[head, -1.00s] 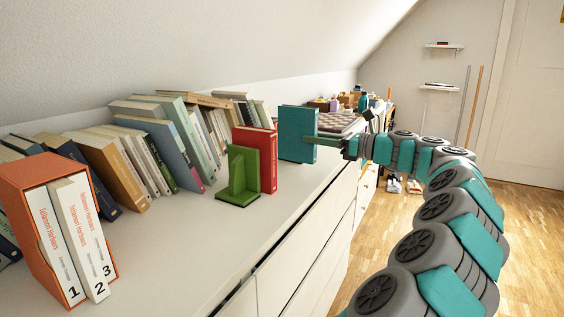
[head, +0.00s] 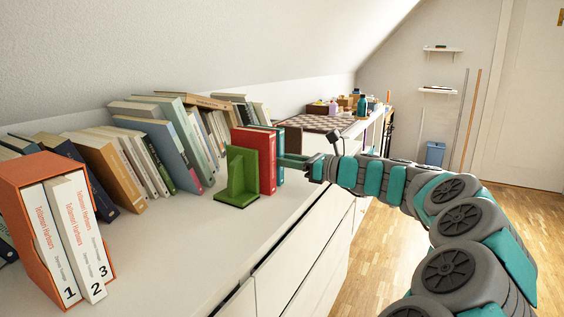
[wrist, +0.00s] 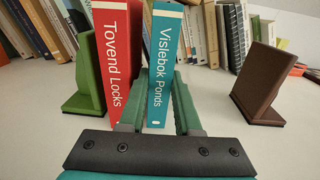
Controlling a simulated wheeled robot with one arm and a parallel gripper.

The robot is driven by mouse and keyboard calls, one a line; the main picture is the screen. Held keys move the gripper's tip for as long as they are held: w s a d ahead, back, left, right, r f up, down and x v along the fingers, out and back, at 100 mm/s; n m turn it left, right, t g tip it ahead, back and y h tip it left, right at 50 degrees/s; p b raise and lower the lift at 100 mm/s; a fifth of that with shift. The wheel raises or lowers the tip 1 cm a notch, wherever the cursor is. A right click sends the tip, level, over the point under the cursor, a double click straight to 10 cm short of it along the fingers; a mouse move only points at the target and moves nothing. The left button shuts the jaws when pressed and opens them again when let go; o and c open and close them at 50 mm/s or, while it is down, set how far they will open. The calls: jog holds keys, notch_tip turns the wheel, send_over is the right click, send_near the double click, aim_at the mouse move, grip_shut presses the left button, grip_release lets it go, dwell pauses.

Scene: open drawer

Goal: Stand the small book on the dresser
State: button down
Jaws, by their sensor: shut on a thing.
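The small teal book "Vislebok Ponds" (wrist: 164,68) is upright between the fingers of my gripper (wrist: 158,98). In the head view the teal book (head: 280,160) is mostly hidden behind the red book (head: 268,162), and my gripper (head: 297,161) reaches it from the right. The red book "Tovend Locks" (wrist: 117,55) stands just left of it in the wrist view, with my left finger between their lower parts. A green bookend (head: 238,180) stands against the red book. I cannot tell whether the teal book's bottom touches the white dresser (head: 180,240).
A brown bookend (wrist: 262,82) stands apart to the right in the wrist view, with bare dresser top between. Many leaning books (head: 150,150) line the wall. An orange slipcase (head: 50,225) with white volumes stands at the near left. A checkered board (head: 318,122) lies beyond.

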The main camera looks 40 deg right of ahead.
jog(key=shift+f, duration=0.15)
jog(key=c, duration=0.9)
grip_release()
jog(key=v, duration=1.2)
jog(key=shift+d, duration=0.1)
